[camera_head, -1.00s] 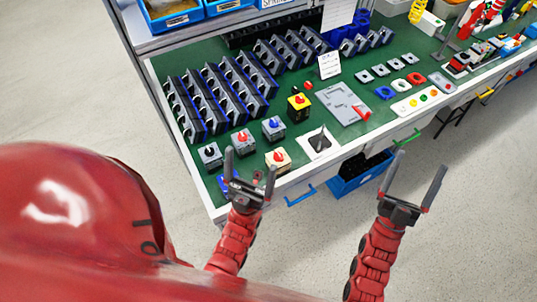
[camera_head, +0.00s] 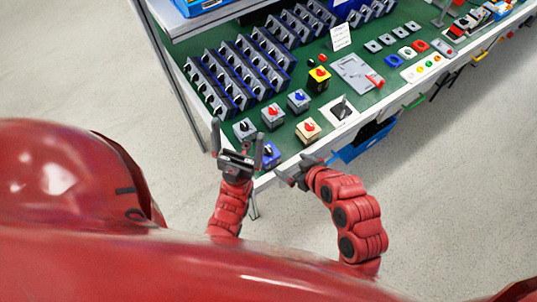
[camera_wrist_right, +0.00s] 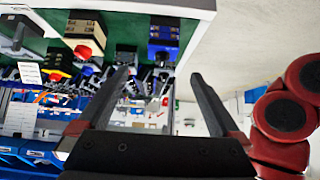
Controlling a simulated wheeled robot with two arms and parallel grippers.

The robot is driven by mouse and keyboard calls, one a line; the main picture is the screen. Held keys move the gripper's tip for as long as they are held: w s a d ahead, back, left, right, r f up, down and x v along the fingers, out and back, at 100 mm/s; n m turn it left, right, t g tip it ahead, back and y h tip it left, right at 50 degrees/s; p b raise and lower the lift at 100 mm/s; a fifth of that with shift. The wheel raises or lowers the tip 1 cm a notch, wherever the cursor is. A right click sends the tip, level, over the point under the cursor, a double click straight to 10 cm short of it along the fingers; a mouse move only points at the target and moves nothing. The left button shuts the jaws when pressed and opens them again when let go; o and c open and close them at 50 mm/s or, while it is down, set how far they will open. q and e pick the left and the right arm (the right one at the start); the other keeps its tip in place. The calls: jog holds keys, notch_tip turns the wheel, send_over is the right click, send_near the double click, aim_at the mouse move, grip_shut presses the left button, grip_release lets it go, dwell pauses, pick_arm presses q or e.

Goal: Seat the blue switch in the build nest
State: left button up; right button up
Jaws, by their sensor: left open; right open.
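A blue-bodied switch (camera_head: 269,154) stands at the near left corner of the green bench top, partly behind my left gripper's finger. A box with a blue body also shows in the right wrist view (camera_wrist_right: 163,34). Another switch, grey with a blue knob (camera_head: 298,98), stands farther back. A grey plate with a red handle (camera_head: 352,70) and a white plate with a black lever (camera_head: 343,114) lie to the right; which is the build nest I cannot tell. My left gripper (camera_head: 237,136) is open and empty before the corner. My right gripper (camera_head: 293,169) is open and empty at the front edge.
A beige switch with a red knob (camera_head: 307,130), a grey one with a red knob (camera_head: 272,116), a dark-knobbed grey one (camera_head: 244,129) and a yellow one (camera_head: 318,79) stand nearby. Racks of grey parts (camera_head: 222,80) fill the back left.

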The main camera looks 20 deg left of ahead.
jog(key=b+x, duration=0.3)
jog(key=b, duration=0.1)
jog(key=b+x, duration=0.3)
jog(key=b, duration=0.1)
jog(key=b+x, duration=0.3)
jog(key=b, duration=0.1)
jog(key=shift+s+a+f, duration=0.1)
jog(key=shift+s+f, duration=0.1)
jog(key=shift+f, duration=0.2)
jog(key=shift+w+a+f+p, duration=0.35)
jog(key=shift+w+a+f, duration=0.05)
jog(key=shift+w+a, duration=0.2)
jog(key=shift+a+f, duration=0.15)
jog(key=shift+f, duration=0.05)
jog(key=shift+w+a+f+p, duration=0.1)
jog(key=shift+a+f+p, duration=0.1)
jog(key=shift+p, duration=0.1)
jog(key=p+x, duration=0.1)
jog(key=x, duration=0.2)
jog(key=shift+s+f+p, duration=0.25)
jog(key=shift+f+p, duration=0.05)
jog(key=shift+p, duration=0.05)
jog(key=shift+x, duration=0.9)
jog(key=c, duration=1.4)
jog(key=shift+c, duration=0.2)
